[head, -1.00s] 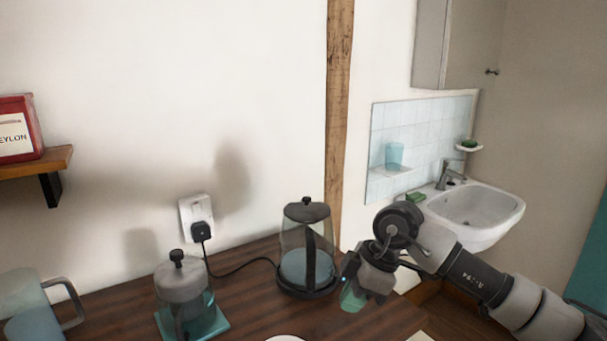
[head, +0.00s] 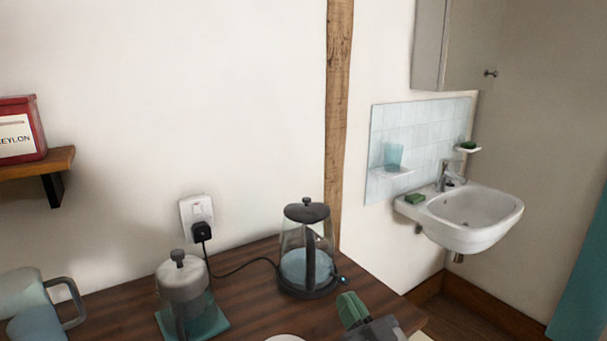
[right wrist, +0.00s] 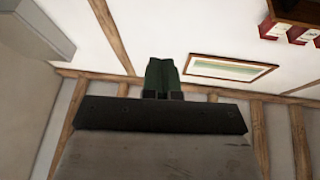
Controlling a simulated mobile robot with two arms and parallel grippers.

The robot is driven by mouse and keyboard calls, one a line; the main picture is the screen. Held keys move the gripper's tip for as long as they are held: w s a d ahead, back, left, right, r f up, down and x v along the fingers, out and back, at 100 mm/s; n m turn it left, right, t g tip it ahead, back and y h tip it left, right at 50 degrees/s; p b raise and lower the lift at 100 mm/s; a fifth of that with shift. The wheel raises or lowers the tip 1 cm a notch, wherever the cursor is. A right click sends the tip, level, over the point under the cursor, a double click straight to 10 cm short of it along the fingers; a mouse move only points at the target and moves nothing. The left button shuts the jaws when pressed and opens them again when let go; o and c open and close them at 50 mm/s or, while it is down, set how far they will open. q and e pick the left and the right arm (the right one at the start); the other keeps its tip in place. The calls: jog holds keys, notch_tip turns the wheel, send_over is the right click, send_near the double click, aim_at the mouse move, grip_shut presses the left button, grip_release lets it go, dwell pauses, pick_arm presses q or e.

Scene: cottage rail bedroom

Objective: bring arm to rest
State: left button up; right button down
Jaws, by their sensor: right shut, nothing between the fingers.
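My right gripper (head: 350,308) shows at the bottom of the head view, right of the middle. Its green fingers point up, and they are shut with nothing between them. It is apart from the glass kettle (head: 306,250), which stands to its upper left on the dark wooden table (head: 245,300). In the right wrist view the green fingers (right wrist: 162,74) are together and empty, against the wall and wooden beams. My left gripper is not in view.
A press pot (head: 181,285) stands on a teal mat, with a jug (head: 25,290) at far left. A cord runs from the kettle to a wall socket (head: 196,214). The washbasin (head: 470,215) is at the right. Space between table and basin is clear.

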jog(key=s+d+f+m+g+h, duration=0.2)
jog(key=s+d+f+g+h, duration=0.25)
jog(key=f, duration=0.35)
jog(key=s+d+f+m+g+h, duration=0.35)
jog(key=d+f+h, duration=0.25)
jog(key=f, duration=0.3)
jog(key=s+d+f+n+g, duration=0.15)
jog(key=s+f+g, duration=0.3)
jog(key=s, duration=0.45)
jog(key=s+d+f+n+g, duration=0.15)
jog(key=s+f+g, duration=0.3)
jog(key=s, duration=0.45)
notch_tip(320, 180, down, 24)
jog(key=g+p, duration=0.1)
jog(key=p, duration=0.1)
jog(key=s+d+f+g+p, duration=0.1)
jog(key=s+d+f, duration=0.1)
jog(key=s+f, duration=1.1)
jog(key=s+n, duration=0.1)
jog(key=s, duration=0.2)
jog(key=shift+s+d+y+p, duration=0.2)
jog(key=shift+d+y+p, duration=0.1)
jog(key=shift+y+p, duration=0.1)
